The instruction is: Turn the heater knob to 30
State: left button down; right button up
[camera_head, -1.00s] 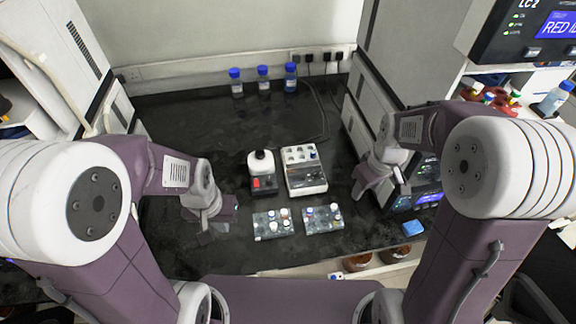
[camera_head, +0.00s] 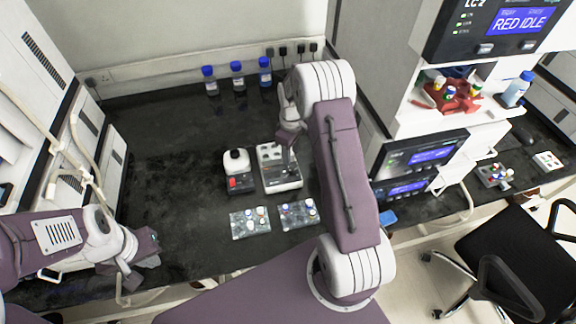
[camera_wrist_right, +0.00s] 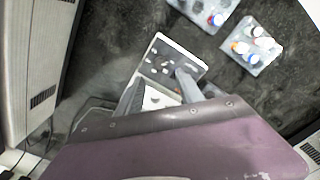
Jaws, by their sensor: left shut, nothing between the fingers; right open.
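The heater (camera_head: 284,187) is a small white and grey block unit with wells on top, near the middle of the black bench. In the right wrist view its dark face (camera_wrist_right: 172,59) shows several pale marks, but I cannot make out the knob's setting. My right gripper (camera_head: 286,160) is over the heater, pointing down. In the right wrist view its open fingers (camera_wrist_right: 160,92) are apart with nothing held, and the heater shows between and beyond them. Contact cannot be told. My left gripper (camera_head: 132,277) is shut and empty at the bench's front left, far from the heater.
A mixer with a red switch (camera_head: 236,184) stands just left of the heater. Two clear vial racks (camera_head: 250,225) (camera_head: 297,216) lie in front. Several blue-capped bottles (camera_head: 238,80) stand by the back wall. Instruments (camera_head: 420,165) stand at the right. The left bench is clear.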

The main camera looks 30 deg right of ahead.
aim_at(291, 169)
notch_tip(291, 169, down, 8)
jog(key=shift+f+p, duration=0.2)
jog(key=shift+p, duration=0.3)
grip_shut()
